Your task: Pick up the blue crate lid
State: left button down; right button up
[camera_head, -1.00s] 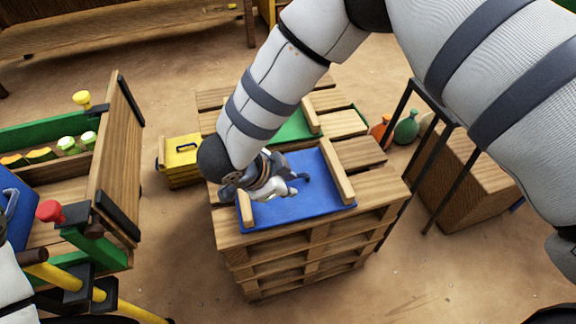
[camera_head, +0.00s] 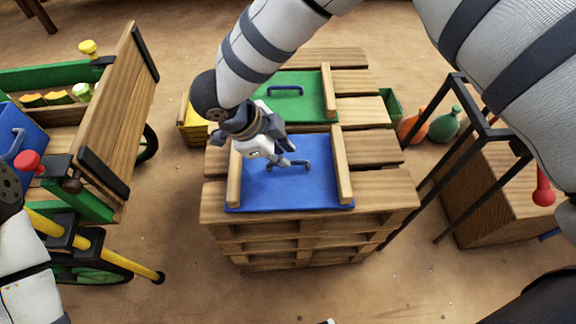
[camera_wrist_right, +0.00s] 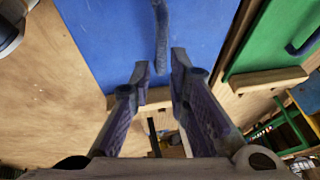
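The blue crate lid (camera_head: 275,195) lies flat on a stack of wooden pallets, with a wooden batten along its left and right sides. Its blue handle (camera_head: 304,164) stands up in the middle. My right gripper (camera_head: 289,161) is low over the lid at the handle. In the right wrist view the right gripper (camera_wrist_right: 160,65) is open, and the handle (camera_wrist_right: 160,30) lies ahead of and between its fingertips; I cannot tell if they touch it. The gripper hides part of the lid and handle. My left arm shows at the left edge, its gripper out of view.
A green lid (camera_head: 308,103) with a blue handle lies behind the blue one. A wooden cart (camera_head: 112,115) with another blue panel (camera_head: 28,137) stands left. A black metal frame (camera_head: 455,145) and a wooden crate (camera_head: 495,190) stand right.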

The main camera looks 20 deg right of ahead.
aim_at(292, 161)
jog(key=x, duration=0.5)
jog(key=shift+d, duration=0.1)
grip_shut()
